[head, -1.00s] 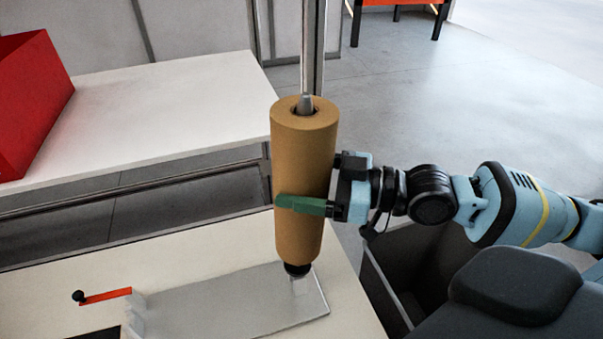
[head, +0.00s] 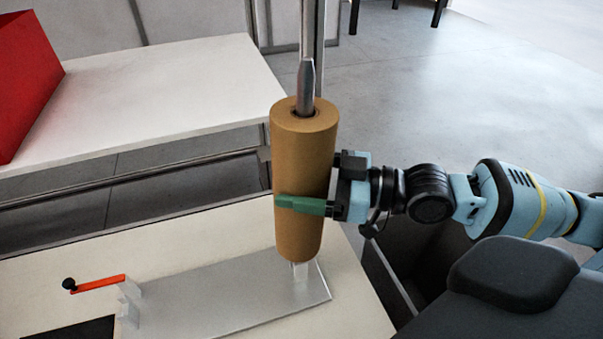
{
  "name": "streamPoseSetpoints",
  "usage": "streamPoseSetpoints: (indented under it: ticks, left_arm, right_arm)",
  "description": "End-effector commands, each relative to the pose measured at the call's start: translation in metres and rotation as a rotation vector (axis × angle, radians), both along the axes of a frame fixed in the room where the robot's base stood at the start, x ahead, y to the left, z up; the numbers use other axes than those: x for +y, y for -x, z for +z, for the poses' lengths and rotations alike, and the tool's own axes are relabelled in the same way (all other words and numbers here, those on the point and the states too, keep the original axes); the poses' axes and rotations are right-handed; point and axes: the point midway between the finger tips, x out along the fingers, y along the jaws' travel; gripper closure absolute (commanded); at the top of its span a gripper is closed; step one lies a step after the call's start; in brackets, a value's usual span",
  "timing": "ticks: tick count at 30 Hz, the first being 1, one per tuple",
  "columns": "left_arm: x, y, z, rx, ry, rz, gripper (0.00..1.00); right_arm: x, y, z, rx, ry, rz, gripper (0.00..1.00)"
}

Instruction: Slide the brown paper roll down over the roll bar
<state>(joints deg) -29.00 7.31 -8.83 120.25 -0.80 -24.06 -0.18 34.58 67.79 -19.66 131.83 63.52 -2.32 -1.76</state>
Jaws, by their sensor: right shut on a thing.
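The brown paper roll (head: 303,165) stands upright around the metal roll bar (head: 305,88). The bar's tapered grey tip sticks out above the roll's top opening. Below the roll, a short light post (head: 301,272) shows on the grey base plate (head: 235,305). I cannot tell whether the roll's lower end touches anything there. My right gripper (head: 302,204) comes in from the right and is shut on the roll a little below its middle, a green finger across its near side. The far finger is mostly hidden behind the roll. My left gripper is not in view.
The base plate lies on a pale table (head: 190,240), with an orange crank handle (head: 97,283) at its left. A white table (head: 160,100) with a red bin (head: 22,80) stands behind. A dark grey box (head: 425,255) is at the right. A metal upright rises behind the bar.

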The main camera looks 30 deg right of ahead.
Motion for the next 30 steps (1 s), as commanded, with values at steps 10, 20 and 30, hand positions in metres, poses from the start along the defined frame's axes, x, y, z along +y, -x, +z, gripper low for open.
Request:
streamPoseSetpoints:
  ticks: [10, 20, 30]
  left_arm:
    - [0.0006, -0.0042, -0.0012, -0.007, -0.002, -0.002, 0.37]
    - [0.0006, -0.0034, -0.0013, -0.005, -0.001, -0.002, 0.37]
    - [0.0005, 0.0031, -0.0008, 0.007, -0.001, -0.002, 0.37]
  right_arm:
    - [0.0004, -0.0002, 0.0006, -0.008, -0.003, 0.000, 0.73]
    - [0.0003, -0.0001, -0.0007, -0.005, -0.002, 0.000, 0.00]
    - [-0.0054, 0.0046, -0.0042, 0.004, 0.003, -0.003, 0.00]
